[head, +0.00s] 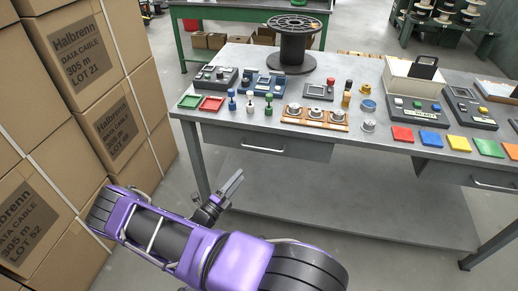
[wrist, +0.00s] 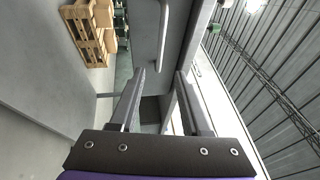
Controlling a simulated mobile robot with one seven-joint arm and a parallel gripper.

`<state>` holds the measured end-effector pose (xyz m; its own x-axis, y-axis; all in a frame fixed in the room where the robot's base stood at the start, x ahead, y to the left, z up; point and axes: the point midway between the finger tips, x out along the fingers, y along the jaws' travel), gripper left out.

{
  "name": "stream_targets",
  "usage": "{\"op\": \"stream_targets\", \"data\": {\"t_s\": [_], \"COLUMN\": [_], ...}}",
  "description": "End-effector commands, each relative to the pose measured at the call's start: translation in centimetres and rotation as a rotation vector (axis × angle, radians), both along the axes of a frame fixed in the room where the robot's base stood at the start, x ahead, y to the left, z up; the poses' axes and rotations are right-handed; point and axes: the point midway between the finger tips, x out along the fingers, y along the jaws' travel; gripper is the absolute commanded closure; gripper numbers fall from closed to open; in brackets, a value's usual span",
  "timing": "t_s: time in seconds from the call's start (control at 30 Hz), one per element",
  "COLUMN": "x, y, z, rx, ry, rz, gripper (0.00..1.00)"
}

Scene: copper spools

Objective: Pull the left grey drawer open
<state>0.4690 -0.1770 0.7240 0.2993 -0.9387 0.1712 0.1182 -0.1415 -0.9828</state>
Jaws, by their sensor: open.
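The left grey drawer (head: 230,137) sits under the near edge of the grey table, its front flush with the table, so it looks shut. Its pale bar handle (head: 263,149) runs along the front. My gripper (head: 232,185) is in front of and below the drawer, to the left of the handle, and apart from it. In the wrist view my gripper (wrist: 160,74) has its two fingers spread with nothing between them. The handle (wrist: 164,40) shows there beyond the fingertips, running up and down the picture on the grey drawer front.
The table (head: 225,56) carries a black spool (head: 293,45), coloured trays, pegs and control boxes. A right drawer (head: 455,175) is under it. Stacked cartons (head: 110,125) stand close on the left. A lower shelf (head: 330,205) lies beneath; the space before the drawer is free.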

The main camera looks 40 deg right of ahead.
Motion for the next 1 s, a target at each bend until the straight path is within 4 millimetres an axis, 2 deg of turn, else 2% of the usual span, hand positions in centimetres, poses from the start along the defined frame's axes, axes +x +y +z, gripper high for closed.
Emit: {"op": "stream_targets", "data": {"t_s": [0.4, 0.6, 0.8, 1.0], "x": [2.6, 3.7, 4.4, 4.6], "y": [-8.7, -12.2, -14.1, -14.5], "z": [1.7, 2.4, 2.7, 2.8], "rx": [0.0, 0.0, 0.0, 0.0], "ry": [-0.004, -0.005, -0.004, -0.004], "rz": [-0.005, -0.003, -0.001, 0.0], "gripper": [0.53, 0.53, 0.53, 0.53]}}
